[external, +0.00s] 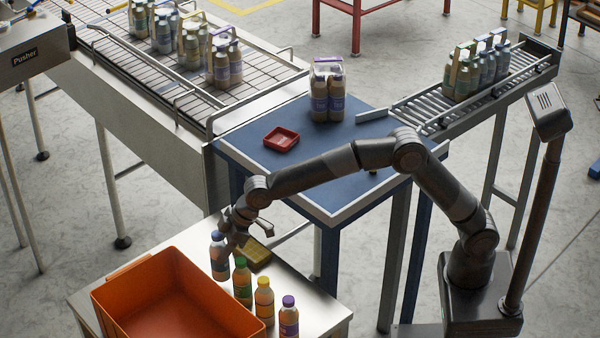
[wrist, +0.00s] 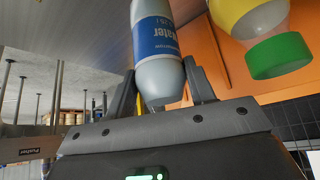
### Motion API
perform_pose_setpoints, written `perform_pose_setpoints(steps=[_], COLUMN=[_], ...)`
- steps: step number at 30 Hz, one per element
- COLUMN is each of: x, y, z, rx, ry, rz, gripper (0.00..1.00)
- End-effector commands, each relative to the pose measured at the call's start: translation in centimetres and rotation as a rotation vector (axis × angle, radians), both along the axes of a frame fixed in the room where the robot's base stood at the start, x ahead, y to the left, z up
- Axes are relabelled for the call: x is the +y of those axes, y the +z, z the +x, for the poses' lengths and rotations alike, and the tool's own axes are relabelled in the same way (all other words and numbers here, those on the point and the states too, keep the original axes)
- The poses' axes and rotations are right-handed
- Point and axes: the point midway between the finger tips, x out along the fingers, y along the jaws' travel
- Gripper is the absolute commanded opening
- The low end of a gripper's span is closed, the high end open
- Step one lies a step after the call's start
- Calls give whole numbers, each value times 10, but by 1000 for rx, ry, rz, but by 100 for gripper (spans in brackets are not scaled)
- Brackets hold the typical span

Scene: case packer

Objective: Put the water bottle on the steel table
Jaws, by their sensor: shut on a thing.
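The water bottle (external: 219,262), with a blue cap, is upright at the far left of the small steel table (external: 318,305), beside the orange crate (external: 190,262). I cannot tell whether its base touches the table. My gripper (external: 228,240) is at the bottle's upper part. In the wrist view the water bottle (wrist: 157,40) shows a blue "water" label, and its tapered end sits between the two fingers of my gripper (wrist: 160,88), which is shut on it. The cap is hidden there.
Bottles with green (external: 242,282), yellow (external: 264,302) and purple (external: 289,320) caps stand in a row along the crate. A yellow tray (external: 256,252) lies behind them. The blue-topped table (external: 340,170) holds a red tray (external: 281,139) and a bottle pack (external: 327,95).

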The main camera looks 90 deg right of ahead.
Motion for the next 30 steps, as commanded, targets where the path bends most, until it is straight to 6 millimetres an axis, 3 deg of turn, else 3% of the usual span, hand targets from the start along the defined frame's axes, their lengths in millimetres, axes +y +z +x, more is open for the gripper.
perform_pose_setpoints(steps=[6,17,18,25,30], x=[0,-1,-1,-1,-1], y=[-30,-34,-34,-34,-34], z=[0,0,0,0,0], rx=[1,1,2,2,2], ry=[-1,-1,-1,-1,-1], rz=[0,0,0,0,0], gripper=[18,18,52,71,71])
